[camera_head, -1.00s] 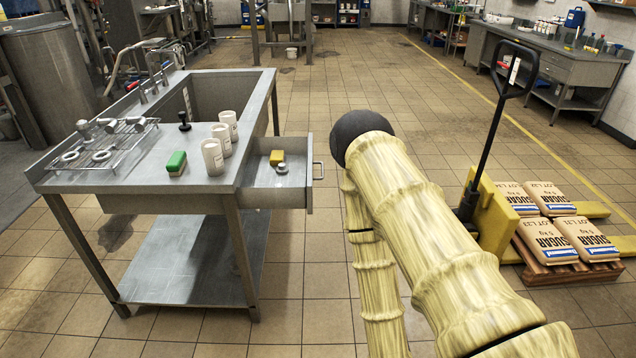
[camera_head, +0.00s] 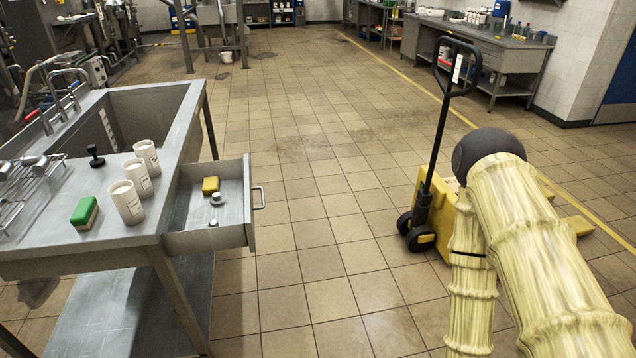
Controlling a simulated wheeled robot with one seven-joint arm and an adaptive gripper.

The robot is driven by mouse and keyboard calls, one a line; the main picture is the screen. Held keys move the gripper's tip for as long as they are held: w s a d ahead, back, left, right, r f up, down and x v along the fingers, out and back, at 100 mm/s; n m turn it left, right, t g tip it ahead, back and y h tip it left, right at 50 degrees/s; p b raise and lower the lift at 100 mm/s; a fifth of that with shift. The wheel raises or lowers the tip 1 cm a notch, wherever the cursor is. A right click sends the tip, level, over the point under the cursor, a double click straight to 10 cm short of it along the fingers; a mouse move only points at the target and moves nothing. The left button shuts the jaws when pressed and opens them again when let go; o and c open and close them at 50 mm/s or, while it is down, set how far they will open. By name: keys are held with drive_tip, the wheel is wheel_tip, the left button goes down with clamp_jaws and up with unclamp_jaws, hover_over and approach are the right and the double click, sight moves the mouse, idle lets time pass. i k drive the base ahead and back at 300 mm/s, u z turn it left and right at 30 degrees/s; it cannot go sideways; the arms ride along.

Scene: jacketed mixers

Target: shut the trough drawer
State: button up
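The trough drawer (camera_head: 206,241) is pulled out from the right side of the steel trough table (camera_head: 165,215). Its bar handle (camera_head: 260,198) is on the outer right face. Inside the drawer lie a yellow block (camera_head: 210,185) and small metal pieces (camera_head: 216,199). My arm, in a pale yellow sleeve, is at the right of the view, well apart from the drawer. My gripper cannot be seen.
On the table stand several white cups (camera_head: 127,202), a green-topped sponge (camera_head: 85,213), a black stopper (camera_head: 95,157) and a wire rack (camera_head: 22,190). A yellow pallet truck (camera_head: 428,205) with a black handle stands on the right. Tiled floor between drawer and truck is clear.

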sight(187, 233)
drive_tip(key=z, duration=0.25)
drive_tip(key=i, duration=0.9)
drive_tip(key=u, duration=0.6)
drive_tip(key=i, duration=0.75)
drive_tip(key=u, duration=0.65)
